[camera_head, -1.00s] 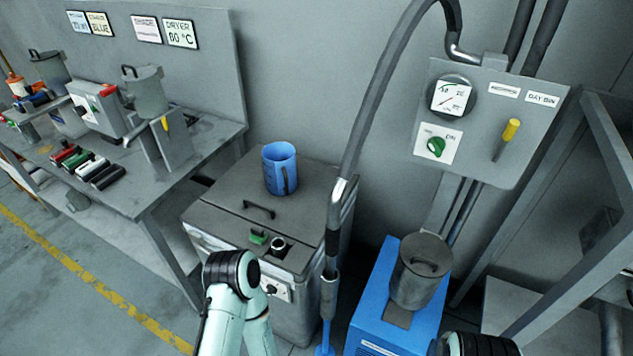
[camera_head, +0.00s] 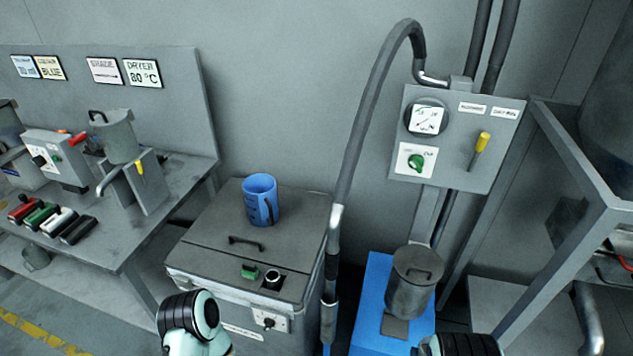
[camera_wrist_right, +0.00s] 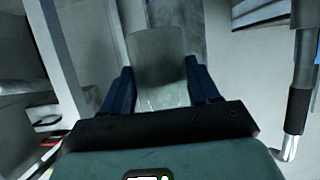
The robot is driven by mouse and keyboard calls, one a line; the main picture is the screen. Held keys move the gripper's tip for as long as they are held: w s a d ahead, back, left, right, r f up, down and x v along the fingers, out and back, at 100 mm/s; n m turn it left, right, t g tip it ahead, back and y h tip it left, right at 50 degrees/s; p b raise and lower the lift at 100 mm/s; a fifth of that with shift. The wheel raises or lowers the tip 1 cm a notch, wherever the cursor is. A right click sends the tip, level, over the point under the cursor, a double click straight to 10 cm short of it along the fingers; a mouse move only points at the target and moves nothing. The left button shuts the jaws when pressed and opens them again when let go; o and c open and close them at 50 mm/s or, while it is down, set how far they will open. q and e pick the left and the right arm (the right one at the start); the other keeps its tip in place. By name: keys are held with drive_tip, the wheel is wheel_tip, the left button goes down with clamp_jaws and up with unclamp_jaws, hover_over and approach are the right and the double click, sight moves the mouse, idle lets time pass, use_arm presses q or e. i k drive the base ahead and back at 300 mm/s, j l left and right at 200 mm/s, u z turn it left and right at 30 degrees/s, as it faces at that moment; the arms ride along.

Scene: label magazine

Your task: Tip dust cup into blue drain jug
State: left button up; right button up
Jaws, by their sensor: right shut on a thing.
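The blue drain jug (camera_head: 258,202) stands upright on top of the grey cabinet in the head view, its handle facing right. In the right wrist view, a clear, greyish dust cup (camera_wrist_right: 160,65) sits between the two dark blue fingers of my right gripper (camera_wrist_right: 162,82). The gripper is shut on it. Small pale specks show near the cup's lower end. The head view does not show the right gripper or this cup, only part of my arm at the bottom edge. My left gripper is out of view; only a left arm joint shows.
The grey cabinet (camera_head: 205,252) has a lid handle and a green switch. A hose and wand (camera_head: 332,250) rise to its right. A blue unit (camera_head: 362,325) carries a grey canister (camera_head: 412,280). A workbench (camera_head: 150,228) stands left, a metal frame right.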

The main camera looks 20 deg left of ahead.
sight(259, 190)
drive_tip(key=j+u, duration=0.2)
drive_tip(key=j, duration=0.55)
drive_tip(key=j+u, duration=0.25)
drive_tip(key=j, duration=0.45)
drive_tip(key=i+j+u, duration=0.1)
drive_tip(key=j, duration=0.25)
drive_tip(key=i+j+u, duration=0.25)
drive_tip(key=i+j, duration=0.15)
drive_tip(key=i+j+u, duration=0.1)
drive_tip(key=i+j, duration=0.15)
drive_tip(key=i, duration=0.25)
